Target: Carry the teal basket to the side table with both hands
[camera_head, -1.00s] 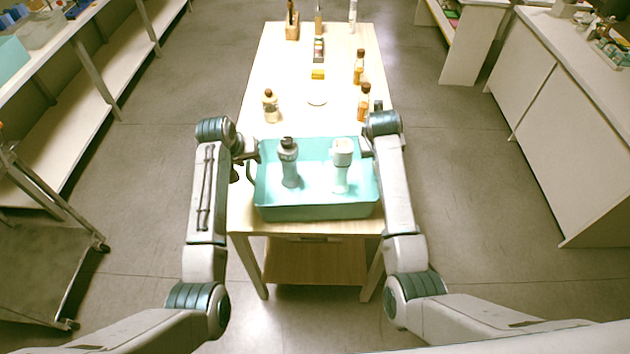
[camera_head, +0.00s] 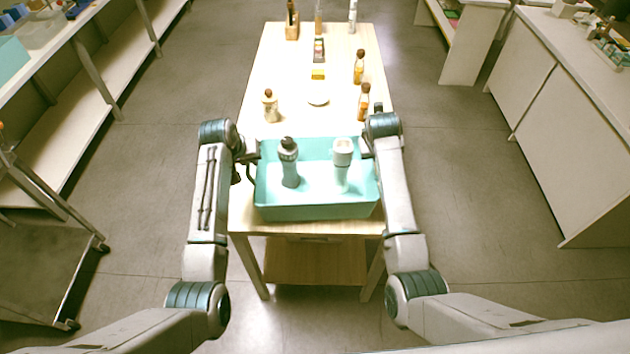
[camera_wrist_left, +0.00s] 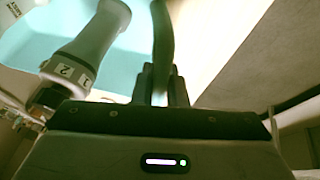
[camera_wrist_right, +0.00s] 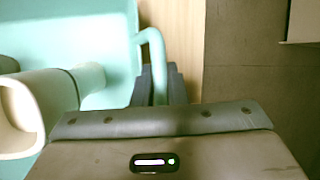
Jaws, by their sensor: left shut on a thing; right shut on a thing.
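The teal basket (camera_head: 315,212) stands at the near end of the long wooden table and looks level. Inside it, a grey bottle with a dark cap (camera_head: 289,165) stands on the left and a white bottle (camera_head: 341,168) on the right. My left gripper (camera_head: 252,158) is at the basket's left side, shut on its handle; in the left wrist view the handle (camera_wrist_left: 162,45) runs between the fingers. My right gripper (camera_head: 366,148) is at the right side, shut on the other handle (camera_wrist_right: 156,62). Whether the basket touches the tabletop is unclear.
The wooden table (camera_head: 290,75) carries several bottles beyond the basket, a white round dish (camera_head: 317,100) and a yellow block (camera_head: 318,74). A shelf (camera_head: 95,110) runs along the left, a cart (camera_head: 45,260) stands near left, and a white counter (camera_head: 560,120) is on the right. Open floor lies between.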

